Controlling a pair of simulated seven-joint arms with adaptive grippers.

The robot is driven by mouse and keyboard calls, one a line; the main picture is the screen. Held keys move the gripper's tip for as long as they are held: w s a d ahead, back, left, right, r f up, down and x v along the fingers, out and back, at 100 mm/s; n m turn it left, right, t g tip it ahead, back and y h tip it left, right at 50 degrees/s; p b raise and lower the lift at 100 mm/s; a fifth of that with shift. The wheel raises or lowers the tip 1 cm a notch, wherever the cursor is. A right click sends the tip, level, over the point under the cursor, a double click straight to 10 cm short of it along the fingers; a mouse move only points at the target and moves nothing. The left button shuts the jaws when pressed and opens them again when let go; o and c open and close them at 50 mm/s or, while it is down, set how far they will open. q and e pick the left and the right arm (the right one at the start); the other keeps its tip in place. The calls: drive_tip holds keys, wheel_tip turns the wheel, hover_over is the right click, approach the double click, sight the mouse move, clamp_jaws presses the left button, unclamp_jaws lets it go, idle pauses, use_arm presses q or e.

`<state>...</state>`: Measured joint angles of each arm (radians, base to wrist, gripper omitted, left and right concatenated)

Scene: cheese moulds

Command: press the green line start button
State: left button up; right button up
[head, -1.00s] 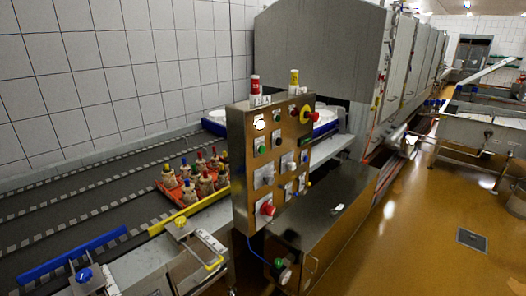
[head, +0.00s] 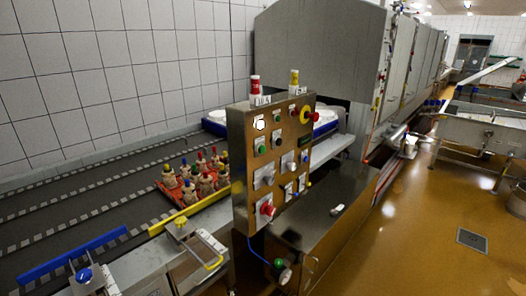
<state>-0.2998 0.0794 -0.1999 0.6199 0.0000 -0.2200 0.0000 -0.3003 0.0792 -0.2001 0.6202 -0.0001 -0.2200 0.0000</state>
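A steel control panel (head: 241,180) stands upright near the middle of the head view, with several buttons, knobs and switches on its face. A green button (head: 262,149) sits at the panel's upper left, below a white round dial (head: 260,123). A separate green button (head: 279,263) is low down, below the panel at the front of the steel cabinet. Their labels are too small to read, so I cannot tell which is line start. Neither of my grippers is in view.
A red emergency knob (head: 267,209) and a yellow-ringed red knob (head: 307,115) are also on the panel. A red tray (head: 177,201) of small capped figures or bottles sits on the dark conveyor (head: 80,205) to the left. Open floor (head: 420,225) lies to the right.

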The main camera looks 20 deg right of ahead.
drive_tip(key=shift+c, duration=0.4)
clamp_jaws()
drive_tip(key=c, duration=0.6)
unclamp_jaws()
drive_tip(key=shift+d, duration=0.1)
